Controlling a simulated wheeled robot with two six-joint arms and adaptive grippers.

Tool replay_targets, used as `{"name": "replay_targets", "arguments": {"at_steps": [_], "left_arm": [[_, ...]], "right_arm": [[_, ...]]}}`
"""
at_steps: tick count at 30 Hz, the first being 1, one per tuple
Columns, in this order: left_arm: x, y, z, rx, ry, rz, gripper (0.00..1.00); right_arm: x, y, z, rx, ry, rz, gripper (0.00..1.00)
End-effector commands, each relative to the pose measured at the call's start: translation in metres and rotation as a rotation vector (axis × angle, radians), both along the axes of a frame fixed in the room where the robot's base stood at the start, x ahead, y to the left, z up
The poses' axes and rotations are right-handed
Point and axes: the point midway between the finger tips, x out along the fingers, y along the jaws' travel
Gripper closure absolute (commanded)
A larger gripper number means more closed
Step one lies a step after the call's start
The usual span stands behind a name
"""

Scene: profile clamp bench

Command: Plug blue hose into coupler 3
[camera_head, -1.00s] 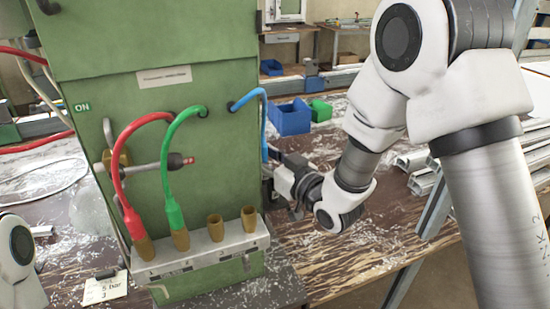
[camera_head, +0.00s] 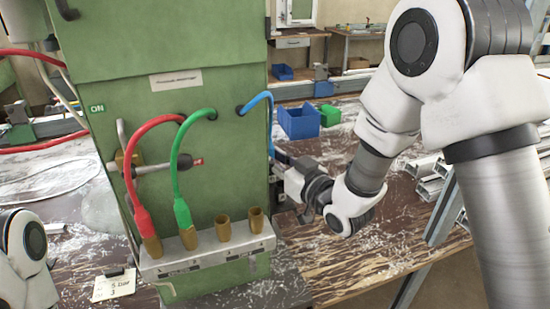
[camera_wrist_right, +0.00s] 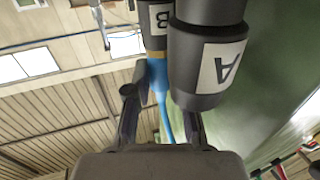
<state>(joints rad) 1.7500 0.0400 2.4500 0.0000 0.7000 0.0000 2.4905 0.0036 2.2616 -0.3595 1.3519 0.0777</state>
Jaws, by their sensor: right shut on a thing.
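The blue hose (camera_head: 259,97) leaves the green machine at upper right and runs down its right edge. In the right wrist view its blue end (camera_wrist_right: 159,76) has a brass tip at the mouth of a black socket marked B (camera_wrist_right: 155,18); whether it sits inside is unclear. My right gripper (camera_wrist_right: 160,98) is shut on the blue hose just below that socket. In the head view the right gripper (camera_head: 280,178) is at the machine's right side, fingertips partly hidden. On the grey coupler block (camera_head: 205,257), the third brass coupler (camera_head: 223,228) from the left is empty. My left gripper is out of view.
A red hose (camera_head: 130,175) and a green hose (camera_head: 175,165) occupy the first two couplers. The fourth coupler (camera_head: 256,220) is empty. A black socket marked A (camera_wrist_right: 208,60) stands close beside B. Blue bin (camera_head: 300,121) and green bin (camera_head: 329,115) stand behind.

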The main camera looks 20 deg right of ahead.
Motion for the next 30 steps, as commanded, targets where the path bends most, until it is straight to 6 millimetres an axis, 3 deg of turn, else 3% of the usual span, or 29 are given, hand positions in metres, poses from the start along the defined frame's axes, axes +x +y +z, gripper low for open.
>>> {"name": "replay_targets", "arguments": {"at_steps": [30], "left_arm": [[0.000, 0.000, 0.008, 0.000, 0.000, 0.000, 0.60]], "right_arm": [[0.001, 0.000, 0.014, 0.001, -0.007, -0.001, 1.00]]}}
